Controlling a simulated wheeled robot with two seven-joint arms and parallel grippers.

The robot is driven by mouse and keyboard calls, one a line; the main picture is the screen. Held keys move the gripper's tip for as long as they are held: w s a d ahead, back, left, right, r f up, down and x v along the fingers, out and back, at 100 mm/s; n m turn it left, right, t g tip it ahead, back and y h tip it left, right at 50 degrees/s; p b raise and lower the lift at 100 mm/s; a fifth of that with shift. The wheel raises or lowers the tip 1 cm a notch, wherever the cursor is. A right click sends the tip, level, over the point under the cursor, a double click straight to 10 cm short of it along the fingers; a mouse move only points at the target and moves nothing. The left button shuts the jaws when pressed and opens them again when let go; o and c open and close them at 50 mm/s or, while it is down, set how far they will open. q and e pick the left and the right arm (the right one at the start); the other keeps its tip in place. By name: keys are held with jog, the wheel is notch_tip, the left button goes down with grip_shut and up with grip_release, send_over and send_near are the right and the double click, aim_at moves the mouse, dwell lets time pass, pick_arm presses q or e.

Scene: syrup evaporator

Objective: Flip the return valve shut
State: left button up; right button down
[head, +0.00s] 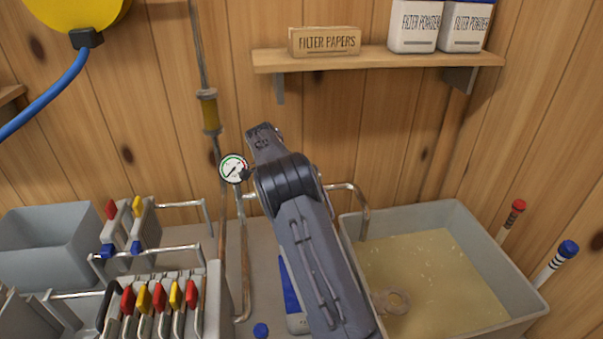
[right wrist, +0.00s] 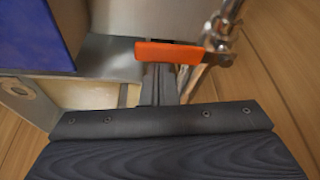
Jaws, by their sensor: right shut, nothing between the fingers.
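The return valve's orange lever handle (right wrist: 170,52) shows in the right wrist view, beside a shiny metal pipe (right wrist: 222,38). My right gripper (right wrist: 160,80) is shut and empty, with its fingertips right at the near edge of the lever; I cannot tell whether they touch. In the head view my right arm reaches up through the middle and hides the lever and my right fingertips. Bent metal pipe (head: 358,193) shows just right of my arm, running toward the grey basin. My left gripper is in neither view.
The grey basin (head: 527,285) of pale yellow liquid stands right of my arm. A pressure gauge (head: 233,168) and upright pipe (head: 223,225) are close on its left. A filter rack (head: 215,300) with coloured handles is at lower left. A wall shelf (head: 380,60) hangs above.

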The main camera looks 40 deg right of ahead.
dwell(0.4)
notch_tip(320, 180, up, 10)
jog(key=b, duration=0.1)
jog(key=shift+s+d+f, duration=0.2)
jog(key=shift+d+f, duration=0.05)
jog(key=shift+d, duration=0.05)
dwell(0.7)
